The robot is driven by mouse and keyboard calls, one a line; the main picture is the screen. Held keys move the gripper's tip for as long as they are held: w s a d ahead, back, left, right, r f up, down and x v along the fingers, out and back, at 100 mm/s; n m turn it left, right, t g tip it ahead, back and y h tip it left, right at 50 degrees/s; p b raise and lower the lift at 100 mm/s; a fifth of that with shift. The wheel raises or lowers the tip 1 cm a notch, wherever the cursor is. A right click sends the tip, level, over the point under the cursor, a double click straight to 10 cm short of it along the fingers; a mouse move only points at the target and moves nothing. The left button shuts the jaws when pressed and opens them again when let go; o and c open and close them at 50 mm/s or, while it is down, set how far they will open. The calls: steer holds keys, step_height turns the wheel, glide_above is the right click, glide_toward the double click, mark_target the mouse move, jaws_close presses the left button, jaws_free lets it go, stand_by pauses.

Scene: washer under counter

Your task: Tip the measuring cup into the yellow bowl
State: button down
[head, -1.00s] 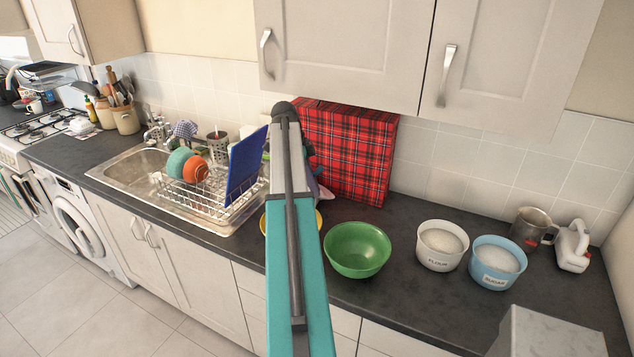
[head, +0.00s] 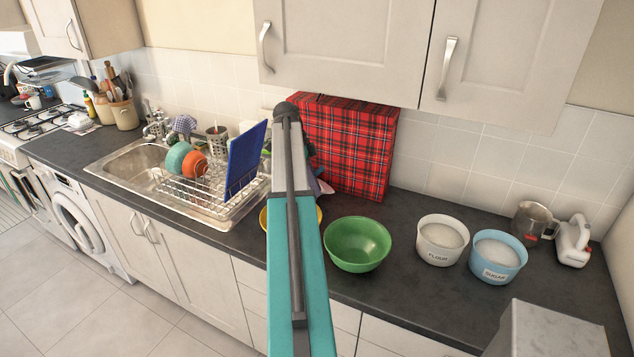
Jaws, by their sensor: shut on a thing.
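The yellow bowl (head: 263,219) stands on the counter left of the green bowl. My arm covers most of it, so only slivers of its rim show on both sides of the arm. My gripper is hidden behind my own teal and grey arm. No measuring cup can be made out clearly. A metal jug with a handle (head: 533,221) stands at the far right of the counter; I cannot tell whether it is the measuring cup. What lies inside the yellow bowl is hidden.
A green bowl (head: 358,245), a flour tub (head: 441,254) and a blue sugar tub (head: 497,272) stand in a row. A red tartan box (head: 352,150) stands behind. A dish rack (head: 208,199) is left, wall cupboards (head: 345,40) above.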

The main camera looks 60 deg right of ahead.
steer(key=t+h+b, duration=0.1)
steer(key=h+b, duration=0.1)
steer(key=b, duration=0.2)
steer(key=f+t+h+b, duration=0.1)
steer(key=h+b, duration=0.1)
steer(key=b, duration=0.2)
steer(key=a+f+m+t+h+b, duration=0.1)
steer(key=h+b, duration=0.1)
steer(key=b, duration=0.2)
steer(key=shift+s+a+t, duration=0.1)
steer(key=shift+s+t, duration=0.25)
steer(key=shift+t, duration=0.05)
stand_by(0.4)
steer(key=h+b, duration=0.1)
steer(key=b, duration=0.1)
steer(key=t+h+b, duration=0.1)
steer(key=b, duration=0.2)
steer(key=m+h+b, duration=0.1)
steer(key=b, duration=0.2)
steer(key=shift+s+a+f+t+h, duration=0.25)
steer(key=shift+a+f+t+h, duration=0.15)
steer(key=h+b, duration=0.1)
steer(key=b, duration=0.2)
steer(key=f+t+h+b, duration=0.1)
steer(key=b, duration=0.3)
steer(key=h+b, duration=0.1)
steer(key=b, duration=0.2)
steer(key=shift+s+a+f+m, duration=0.2)
steer(key=shift+a+f+m, duration=0.1)
steer(key=shift+a+m, duration=0.1)
